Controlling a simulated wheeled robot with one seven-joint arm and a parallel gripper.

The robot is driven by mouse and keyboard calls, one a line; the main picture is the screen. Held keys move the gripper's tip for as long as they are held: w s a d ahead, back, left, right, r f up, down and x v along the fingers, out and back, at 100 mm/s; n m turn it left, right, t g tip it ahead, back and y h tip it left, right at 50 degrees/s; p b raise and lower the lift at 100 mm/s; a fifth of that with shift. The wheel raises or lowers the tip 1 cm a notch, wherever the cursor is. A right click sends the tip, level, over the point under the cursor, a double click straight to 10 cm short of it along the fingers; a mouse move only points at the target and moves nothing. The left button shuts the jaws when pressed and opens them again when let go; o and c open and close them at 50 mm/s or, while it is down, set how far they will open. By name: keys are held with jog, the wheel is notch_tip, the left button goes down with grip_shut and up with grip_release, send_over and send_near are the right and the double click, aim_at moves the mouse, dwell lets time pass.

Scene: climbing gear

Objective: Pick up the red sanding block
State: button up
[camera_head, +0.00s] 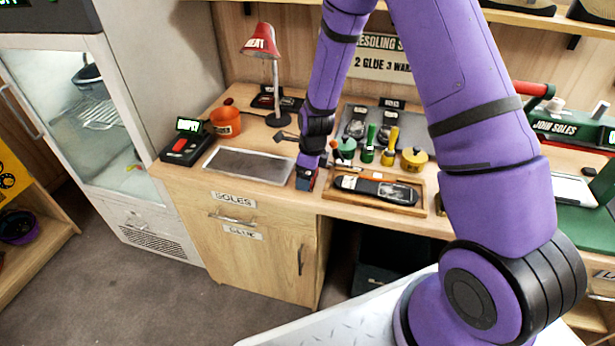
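My gripper (308,162) points down at the front edge of the workbench, between the grey flat tray and the wooden tray.
A grey tray (250,153) lies left of the gripper. A wooden tray with a black sole (376,189) lies right. Green and yellow pots (413,159) stand behind. A red lamp (261,41) and orange pot (226,121) stand further left. A glass-door cabinet (88,110) bounds the left.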

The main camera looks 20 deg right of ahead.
jog(key=shift+r, duration=0.1)
jog(key=shift+c, duration=0.4)
notch_tip(320, 180, up, 10)
jog(key=shift+f, duration=0.1)
